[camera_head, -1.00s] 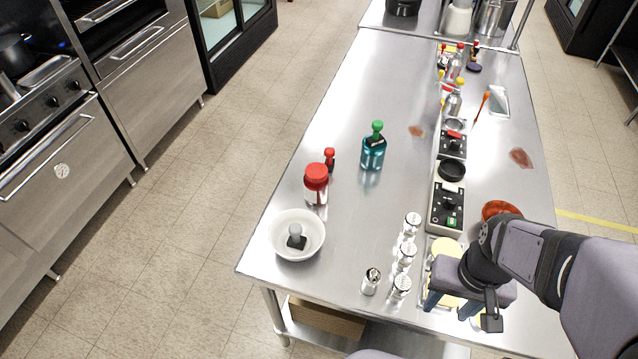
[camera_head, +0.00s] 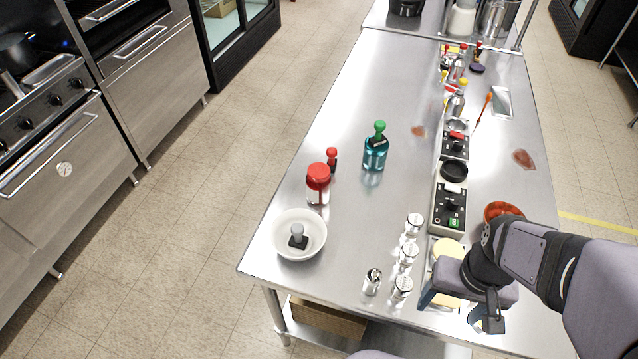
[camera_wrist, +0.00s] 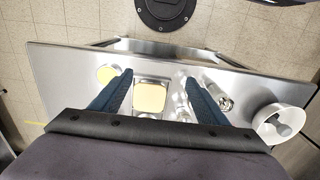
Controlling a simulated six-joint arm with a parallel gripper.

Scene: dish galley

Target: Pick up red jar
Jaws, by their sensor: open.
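The red jar (camera_head: 318,184) has a red lid and a clear body with dark red contents low inside. It stands upright on the left side of the steel table in the head view, behind the white bowl. I cannot make it out in the wrist view. My gripper (camera_head: 458,312) is at the table's front right, well to the right of the jar and nearer the front edge. In the wrist view, my gripper (camera_wrist: 162,92) has its two blue fingers spread apart, with nothing held between them.
A white bowl (camera_head: 281,240) holding a grey-handled tool stands in front of the jar. A small red-topped bottle (camera_head: 331,158) is close behind it, and a teal bottle (camera_head: 375,155) is farther back. Metal shakers (camera_head: 407,253) stand between jar and gripper. A control box (camera_head: 447,207) lies mid-table.

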